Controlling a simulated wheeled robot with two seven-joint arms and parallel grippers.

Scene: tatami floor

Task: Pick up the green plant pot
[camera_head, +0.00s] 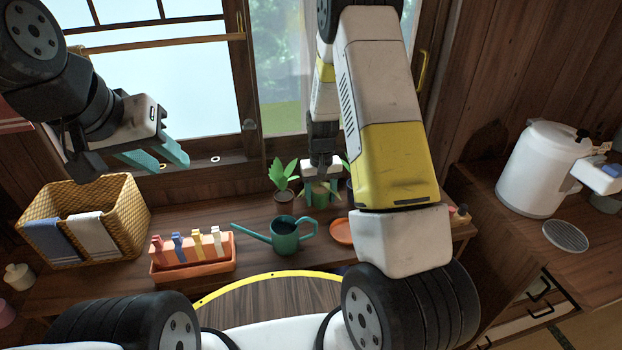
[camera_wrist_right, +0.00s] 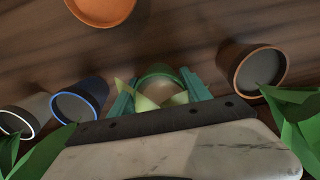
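The green plant pot (camera_head: 317,196) stands on the wooden counter, with pale yellow-green leaves. My right gripper (camera_head: 321,186) points down over it, with one teal finger on each side. In the right wrist view the pot (camera_wrist_right: 160,71) sits between the fingers of my right gripper (camera_wrist_right: 160,92), its leaves in front of its opening. The fingers look spread around it; whether they touch it I cannot tell. My left gripper (camera_head: 173,167) is open and empty, held up in front of the window at the left.
A terracotta pot (camera_head: 284,196) stands close left of the green pot; in the wrist view a blue pot (camera_wrist_right: 78,100) and a terracotta one (camera_wrist_right: 251,66) flank it. A green watering can (camera_head: 285,238), orange saucer (camera_head: 342,232), peg tray (camera_head: 193,268) and wicker basket (camera_head: 128,215) share the counter.

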